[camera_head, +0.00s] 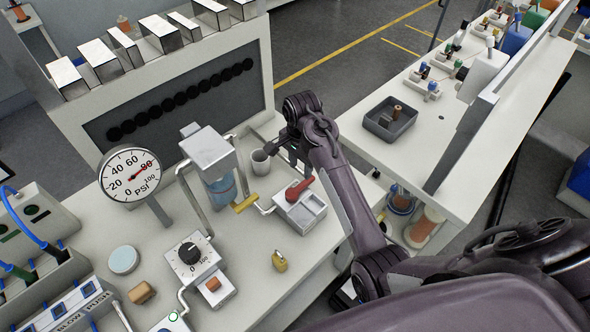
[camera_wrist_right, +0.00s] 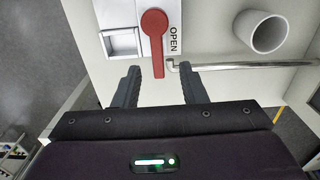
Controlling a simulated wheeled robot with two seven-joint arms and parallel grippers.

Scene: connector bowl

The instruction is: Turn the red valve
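The red valve (camera_head: 299,188) is a lever handle on a white box (camera_head: 312,210) on the left-hand table. In the right wrist view the red valve (camera_wrist_right: 154,42) has its round hub at the top and its handle pointing down, beside the word OPEN. My right gripper (camera_head: 286,160) is above the table by the valve. In the right wrist view the right gripper (camera_wrist_right: 162,80) is open, with the end of the handle showing between its two fingers. I cannot tell whether they touch it. My left gripper is not in view.
A grey cup (camera_head: 261,162) stands close to the valve, with a metal pipe (camera_wrist_right: 240,65) running below it in the wrist view. A pressure gauge (camera_head: 130,174), a water tank (camera_head: 215,170) and a padlock (camera_head: 279,262) are nearby. A dark tray (camera_head: 376,132) sits on the right-hand table.

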